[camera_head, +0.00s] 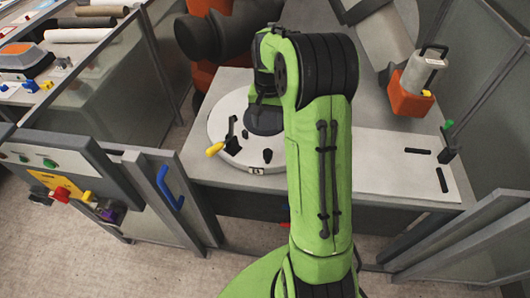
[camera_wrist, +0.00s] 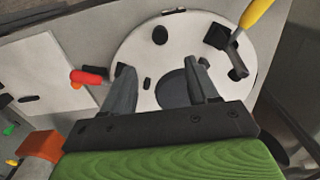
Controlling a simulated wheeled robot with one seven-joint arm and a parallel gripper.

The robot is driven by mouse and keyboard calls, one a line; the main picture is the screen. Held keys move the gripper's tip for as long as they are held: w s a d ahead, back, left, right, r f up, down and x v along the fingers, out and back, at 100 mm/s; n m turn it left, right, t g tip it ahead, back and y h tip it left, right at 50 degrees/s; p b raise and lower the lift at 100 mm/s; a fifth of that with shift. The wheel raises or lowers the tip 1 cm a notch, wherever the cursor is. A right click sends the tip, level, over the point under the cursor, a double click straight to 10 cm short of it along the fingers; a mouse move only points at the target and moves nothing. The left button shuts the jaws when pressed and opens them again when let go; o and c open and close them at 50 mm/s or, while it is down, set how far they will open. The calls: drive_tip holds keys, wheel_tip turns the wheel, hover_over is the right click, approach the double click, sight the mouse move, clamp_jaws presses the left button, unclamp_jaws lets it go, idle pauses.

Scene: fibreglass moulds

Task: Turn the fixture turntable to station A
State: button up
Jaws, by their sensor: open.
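The fixture turntable (camera_head: 222,121) is a round white disc on the grey bench, partly hidden by my green arm. A lever with a yellow handle (camera_head: 215,149) stands at its left edge, and its yellow grip (camera_wrist: 258,12) shows at the top right in the wrist view. Small dark blocks and a dark round piece (camera_wrist: 173,92) are on the disc. My gripper (camera_wrist: 161,68) is open above the disc, its fingers apart with nothing seen held between them. A red-handled part (camera_wrist: 88,76) lies at the disc's left rim in the wrist view. A small marker (camera_head: 254,171) is at the front rim; its letter is unclear.
An orange-based grey device (camera_head: 411,94) stands on the bench at right. A white plate (camera_head: 392,170) with dark slots lies in front of it. Fence panels flank the bench; an open-looking gate with a blue handle (camera_head: 170,188) is at left, beside a control box (camera_head: 52,165).

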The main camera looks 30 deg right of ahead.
sight(268, 152)
wheel_tip(268, 152, down, 15)
drive_tip(key=shift+r+b, duration=0.15)
drive_tip(key=shift+b, duration=0.6)
clamp_jaws()
